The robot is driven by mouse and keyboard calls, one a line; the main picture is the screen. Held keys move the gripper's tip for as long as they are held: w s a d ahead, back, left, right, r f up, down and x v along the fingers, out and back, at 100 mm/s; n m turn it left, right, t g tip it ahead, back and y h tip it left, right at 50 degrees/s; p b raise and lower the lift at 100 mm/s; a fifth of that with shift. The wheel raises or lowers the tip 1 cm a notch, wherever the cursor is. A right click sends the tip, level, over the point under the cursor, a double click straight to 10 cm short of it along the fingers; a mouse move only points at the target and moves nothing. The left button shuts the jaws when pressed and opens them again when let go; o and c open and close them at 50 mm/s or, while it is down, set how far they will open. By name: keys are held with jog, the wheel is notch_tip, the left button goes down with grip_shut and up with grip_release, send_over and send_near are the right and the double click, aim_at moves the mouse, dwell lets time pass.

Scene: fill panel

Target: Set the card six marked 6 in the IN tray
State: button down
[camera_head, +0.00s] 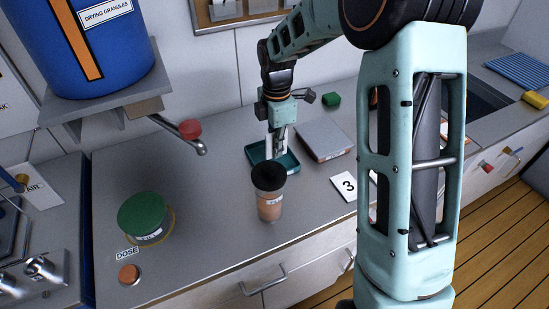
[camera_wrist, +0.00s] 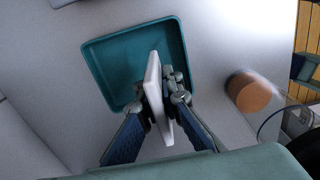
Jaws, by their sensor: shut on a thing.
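A white card (camera_wrist: 154,88), seen nearly edge-on, stands between the fingers of my gripper (camera_wrist: 163,100) in the wrist view. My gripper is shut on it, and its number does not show. Below and behind it is a teal square tray (camera_wrist: 108,62) with a raised rim. In the head view my gripper (camera_head: 277,132) points down over the teal tray (camera_head: 288,165) on the counter. The card's lower end overlaps the tray in the picture; I cannot tell whether it touches the tray floor. No IN label is readable.
A dark-topped jar (camera_head: 269,205) stands just in front of the tray. A grey flat box (camera_head: 323,140) and a card marked 3 (camera_head: 345,187) lie to the right. A green-lidded container (camera_head: 144,217) is at left, below a tap with a red knob (camera_head: 190,130).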

jog(key=shift+f, duration=2.2)
jog(key=shift+f, duration=0.2)
jog(key=c, duration=2.1)
grip_release()
notch_tip(320, 180, up, 12)
jog(key=shift+r, duration=0.25)
